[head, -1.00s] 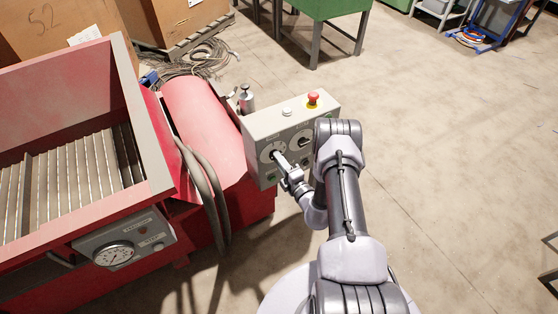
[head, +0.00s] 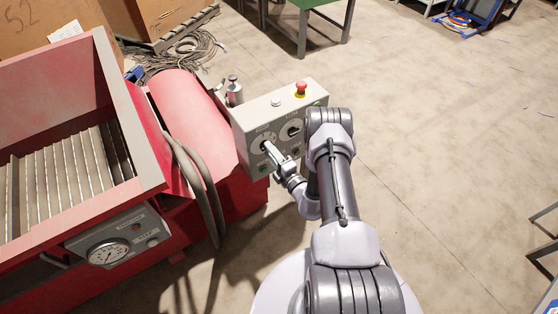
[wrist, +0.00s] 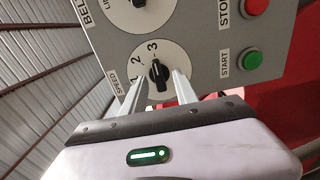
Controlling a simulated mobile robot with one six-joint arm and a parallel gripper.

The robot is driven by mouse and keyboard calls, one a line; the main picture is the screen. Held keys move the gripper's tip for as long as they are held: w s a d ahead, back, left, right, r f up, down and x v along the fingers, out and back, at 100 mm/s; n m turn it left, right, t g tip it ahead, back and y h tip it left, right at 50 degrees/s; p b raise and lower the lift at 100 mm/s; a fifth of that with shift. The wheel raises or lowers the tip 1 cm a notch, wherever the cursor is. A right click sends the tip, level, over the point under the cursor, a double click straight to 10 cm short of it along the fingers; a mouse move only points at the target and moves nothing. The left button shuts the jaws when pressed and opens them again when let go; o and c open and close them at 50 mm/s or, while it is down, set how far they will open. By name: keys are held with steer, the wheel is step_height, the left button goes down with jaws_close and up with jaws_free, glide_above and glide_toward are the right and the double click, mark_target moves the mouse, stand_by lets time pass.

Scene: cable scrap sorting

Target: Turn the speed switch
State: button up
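The speed switch (wrist: 159,74) is a black knob on a white dial marked 1, 2, 3, under a SPEED label. Its pointer end faces up, roughly toward the 3. My gripper (wrist: 161,77) is open, one finger on each side of the knob, with gaps visible. I cannot tell how far the tips reach along the knob. In the head view my gripper (head: 268,149) is at the left dial on the front of the grey control box (head: 249,128), and it covers much of the switch.
A green START button (wrist: 247,59) and a red STOP button (wrist: 256,6) sit right of the dial. Another dial (wrist: 137,12) is above it. A red emergency button (head: 301,89) tops the box. A red machine (head: 185,103) with hoses stands left. Open floor lies right.

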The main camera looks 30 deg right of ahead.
steer(key=s+p, duration=0.5)
steer(key=s, duration=1.1)
steer(key=shift+s+d, duration=0.3)
